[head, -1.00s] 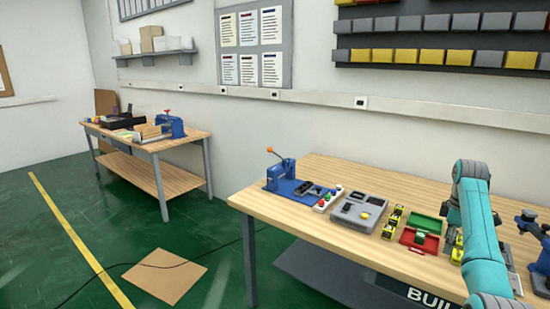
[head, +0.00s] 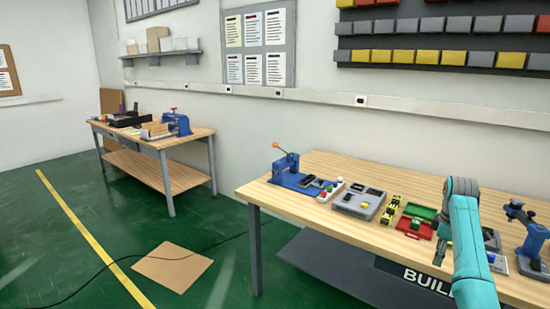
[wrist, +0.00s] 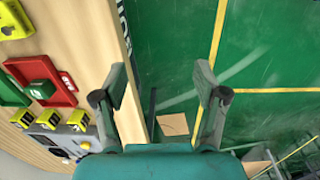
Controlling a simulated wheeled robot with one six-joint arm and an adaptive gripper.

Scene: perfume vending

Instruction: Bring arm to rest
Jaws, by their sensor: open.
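My teal arm (head: 465,240) stands at the right of the head view, in front of the near workbench (head: 330,228). It bends at the top, and its end hangs down near the bench's front edge. My gripper (wrist: 160,85) shows in the wrist view with its two dark fingers spread wide and nothing between them. Below the fingers lie the bench edge and the green floor (wrist: 165,50). In the head view the gripper is small and partly hidden by the arm.
The bench holds a blue press (head: 292,172), a grey device (head: 358,203), a green tray (head: 421,211), a red tray (head: 414,228) and yellow pieces (head: 390,214). A blue stand (head: 532,240) is right of my arm. Open floor lies left, with a cardboard sheet (head: 172,268).

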